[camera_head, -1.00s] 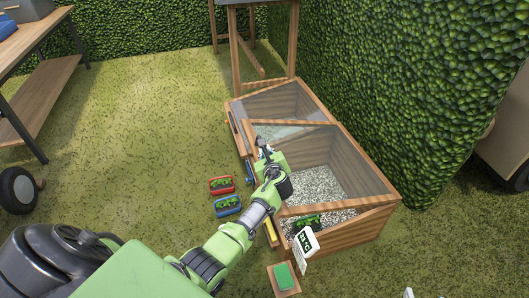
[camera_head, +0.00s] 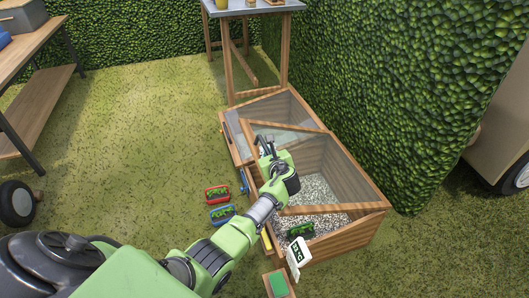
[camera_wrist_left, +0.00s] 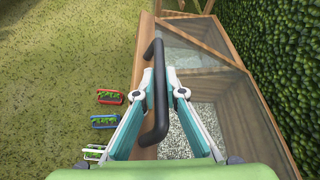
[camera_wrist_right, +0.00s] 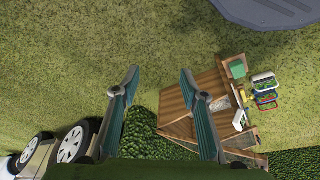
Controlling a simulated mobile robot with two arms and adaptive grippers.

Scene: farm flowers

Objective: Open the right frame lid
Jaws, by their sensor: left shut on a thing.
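My left gripper (camera_head: 265,147) is shut on the black bar handle (camera_wrist_left: 156,100) of the right frame lid. The lid has a wooden rim (camera_head: 315,209) and a clear pane, and it is tilted up over the near box. Its front edge (camera_wrist_left: 143,60) stands off the box front in the left wrist view. The box (camera_head: 345,236) has wooden walls and a gravel floor. My arm hides part of the lid and the box front. My right gripper (camera_wrist_right: 158,85) is open and empty, in its own wrist view.
The other framed box (camera_head: 270,103) adjoins at the back. A hedge (camera_head: 400,90) runs close along the right. A red tray (camera_head: 217,192) and a blue tray (camera_head: 221,214) of plants lie on the grass to the left. A white sign (camera_head: 299,253) stands at the near corner. Open grass lies left.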

